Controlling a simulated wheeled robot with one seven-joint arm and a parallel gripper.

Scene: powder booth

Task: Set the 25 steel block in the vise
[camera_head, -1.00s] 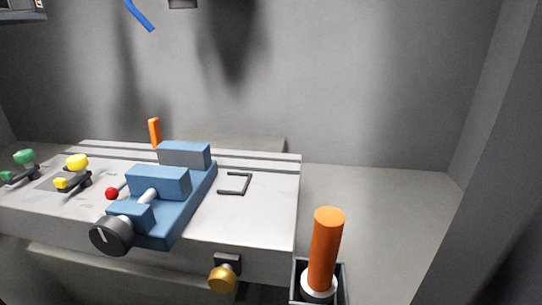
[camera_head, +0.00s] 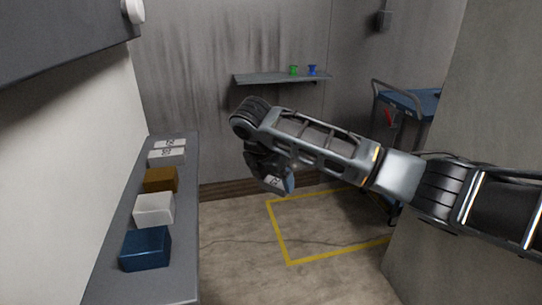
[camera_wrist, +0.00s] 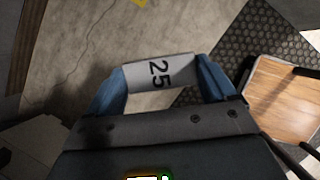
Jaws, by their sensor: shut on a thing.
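My gripper (camera_wrist: 160,82) has blue fingers shut on the 25 steel block (camera_wrist: 158,72), a pale grey block with a black "25" on its face. In the wrist view a finger presses on each of its ends. In the head view the gripper (camera_head: 280,183) hangs over the floor, right of the long shelf, with a labelled face of the block (camera_head: 271,182) partly showing. The vise is not in either current view.
The long grey shelf (camera_head: 183,262) on the left bears grey labelled blocks (camera_head: 166,157), a brown block (camera_head: 160,180), a white block (camera_head: 154,209) and a blue block (camera_head: 147,248). A wall shelf (camera_head: 282,78) holds small cups. A blue cart (camera_head: 428,103) stands right.

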